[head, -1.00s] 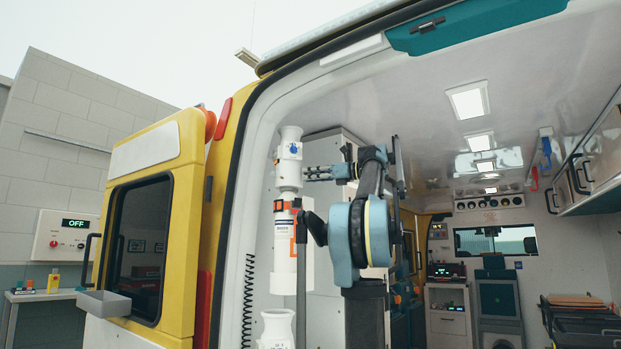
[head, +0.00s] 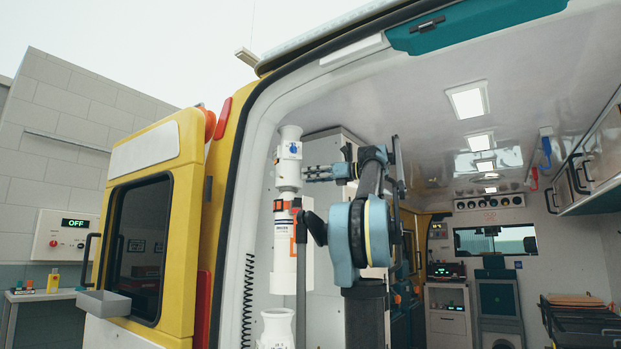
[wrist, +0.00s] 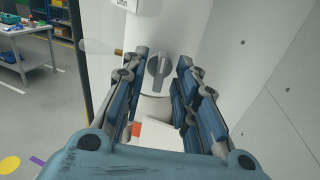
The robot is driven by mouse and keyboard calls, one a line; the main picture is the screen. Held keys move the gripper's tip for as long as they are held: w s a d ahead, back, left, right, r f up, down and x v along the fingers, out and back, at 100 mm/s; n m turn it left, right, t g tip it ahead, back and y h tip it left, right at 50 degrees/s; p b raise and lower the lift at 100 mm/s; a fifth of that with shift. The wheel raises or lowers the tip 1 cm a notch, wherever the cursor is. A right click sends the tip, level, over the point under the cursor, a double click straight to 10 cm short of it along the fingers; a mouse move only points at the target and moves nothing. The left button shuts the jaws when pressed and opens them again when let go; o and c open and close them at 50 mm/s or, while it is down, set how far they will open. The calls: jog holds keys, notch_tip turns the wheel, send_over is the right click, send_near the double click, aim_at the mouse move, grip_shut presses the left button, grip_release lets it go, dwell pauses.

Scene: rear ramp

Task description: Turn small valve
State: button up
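The small valve is a grey knob (wrist: 158,73) on the white top of a cylinder in the wrist view. In the head view, the white oxygen-style cylinder (head: 284,258) stands upright at the left edge of the rear opening, with a small blue mark (head: 294,150) near its top. My gripper (wrist: 161,60) is open, with one finger on each side of the knob. A gap shows between each finger and the knob, so I see no grip on it. In the head view my gripper (head: 307,172) is just right of the cylinder's neck.
A second white cylinder top (head: 277,328) stands below. The yellow rear door (head: 188,220) is swung open to the left. A white wall panel (wrist: 270,70) lies close to the right of my fingers. A workbench (wrist: 30,40) stands farther off at the left.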

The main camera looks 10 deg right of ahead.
jog(key=v, duration=1.2)
dwell(0.5)
jog(key=s+a+f+n+g+h, duration=0.2)
jog(key=s+a+f+n, duration=0.25)
jog(key=f, duration=0.85)
jog(key=s+a+f+n+g+h, duration=0.25)
jog(key=a+f, duration=0.35)
jog(key=f, duration=0.8)
jog(key=s+a+f+n+g+h, duration=0.2)
jog(key=s+a+f+n+h, duration=0.25)
jog(key=f, duration=0.85)
jog(key=s+d+f+n+h, duration=0.1)
jog(key=s+f+n, duration=0.3)
jog(key=f, duration=0.9)
jog(key=s+d+f+n+h, duration=0.1)
jog(key=s+f+n+h, duration=0.2)
jog(key=s+f, duration=0.5)
jog(key=s+d+f+n+h, duration=0.1)
jog(key=s+f+n, duration=0.5)
jog(key=f, duration=1.3)
jog(key=shift+s+d+h, duration=0.3)
jog(key=shift+s+h, duration=0.3)
jog(key=shift+h, duration=0.2)
jog(key=shift+f, duration=0.1)
